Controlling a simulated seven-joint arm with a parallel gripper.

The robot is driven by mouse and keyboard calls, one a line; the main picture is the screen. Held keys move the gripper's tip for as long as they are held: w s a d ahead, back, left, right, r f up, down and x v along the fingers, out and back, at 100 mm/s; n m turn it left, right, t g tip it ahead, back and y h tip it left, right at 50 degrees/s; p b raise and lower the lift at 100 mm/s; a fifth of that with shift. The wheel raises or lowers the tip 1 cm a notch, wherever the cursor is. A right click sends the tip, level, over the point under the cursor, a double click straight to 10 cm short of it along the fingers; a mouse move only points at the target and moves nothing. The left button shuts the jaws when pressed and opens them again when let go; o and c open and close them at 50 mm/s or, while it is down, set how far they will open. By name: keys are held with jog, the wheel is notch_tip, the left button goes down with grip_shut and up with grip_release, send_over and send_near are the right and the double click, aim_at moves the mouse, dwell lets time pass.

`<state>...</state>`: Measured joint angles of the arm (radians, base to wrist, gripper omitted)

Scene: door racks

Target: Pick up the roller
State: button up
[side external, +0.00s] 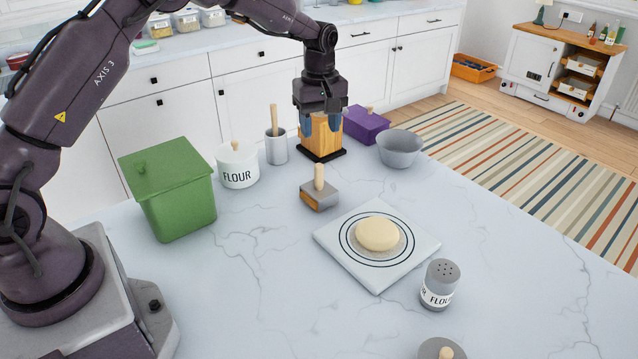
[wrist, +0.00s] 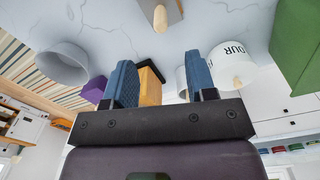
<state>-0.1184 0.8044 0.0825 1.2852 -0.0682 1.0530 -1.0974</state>
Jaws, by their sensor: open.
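I cannot tell for certain which object is the roller. A grey cylinder with a wooden stick or handle standing up (side external: 276,148) is left of my gripper, behind the counter's middle. A grey and brown block with an upright wooden handle (side external: 319,193) stands nearer the camera; it also shows at the top of the wrist view (wrist: 155,12). My gripper (side external: 321,122) is open, pointing down, with blue fingers. It appears over or beside a wooden block on a black base (side external: 322,145). In the wrist view my gripper (wrist: 161,78) has nothing clearly between its fingers.
A flour jar (side external: 238,168) and a green lidded box (side external: 178,195) stand to the left. A purple box (side external: 366,126) and a grey bowl (side external: 400,150) stand to the right. Dough (side external: 377,234) lies on a white board (side external: 341,250), near a flour shaker (side external: 440,285). The front-left counter is clear.

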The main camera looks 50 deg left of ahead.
aim_at(319, 165)
notch_tip(319, 165, down, 8)
jog(key=shift+r, duration=0.1)
jog(key=shift+w+a+f, duration=0.1)
jog(key=shift+a+f, duration=0.05)
jog(key=shift+f, duration=1.15)
jog(key=shift+a+f, duration=0.1)
jog(key=shift+f, duration=1.2)
grip_shut()
